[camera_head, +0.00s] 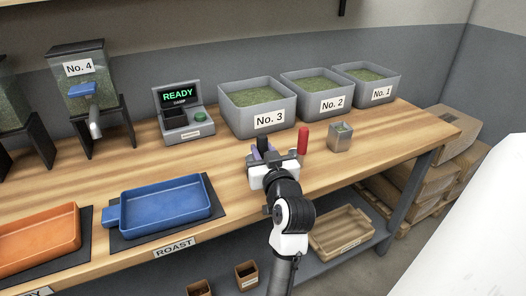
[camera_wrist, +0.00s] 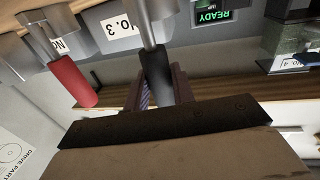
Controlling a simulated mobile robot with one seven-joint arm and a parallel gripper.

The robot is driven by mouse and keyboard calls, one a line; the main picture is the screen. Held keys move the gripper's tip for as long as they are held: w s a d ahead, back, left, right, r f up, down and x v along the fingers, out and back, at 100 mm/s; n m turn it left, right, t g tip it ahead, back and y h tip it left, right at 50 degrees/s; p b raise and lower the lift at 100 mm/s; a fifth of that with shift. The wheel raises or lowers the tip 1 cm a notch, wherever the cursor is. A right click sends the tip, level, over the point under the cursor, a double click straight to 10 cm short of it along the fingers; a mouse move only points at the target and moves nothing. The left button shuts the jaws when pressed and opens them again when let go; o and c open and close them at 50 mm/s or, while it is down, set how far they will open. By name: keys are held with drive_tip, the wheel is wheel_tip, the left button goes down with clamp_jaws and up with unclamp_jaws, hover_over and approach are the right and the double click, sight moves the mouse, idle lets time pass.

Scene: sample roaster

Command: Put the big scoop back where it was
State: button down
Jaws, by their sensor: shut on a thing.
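A scoop with a black handle (camera_wrist: 156,72) and a grey metal bowl is in my gripper (camera_wrist: 158,82), whose fingers are shut on the handle. The handle points up and the bowl down. In the head view my gripper (camera_head: 264,160) is over the bench in front of bin No. 3, with the black handle (camera_head: 262,144) rising there. A second scoop with a red handle (camera_head: 303,140) stands upright just to the right; its red handle also shows in the wrist view (camera_wrist: 73,82).
Bins No. 3 (camera_head: 269,122), No. 2 (camera_head: 327,103) and No. 1 (camera_head: 376,94) line the back. A small metal cup (camera_head: 340,138) stands right of the red handle. A scale (camera_head: 181,122) reads READY. A blue tray (camera_head: 166,205) and an orange tray (camera_head: 38,245) lie left.

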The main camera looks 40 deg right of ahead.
drive_tip(key=shift+f, duration=0.2)
drive_tip(key=c, duration=1.2)
unclamp_jaws()
drive_tip(key=shift+r, duration=0.2)
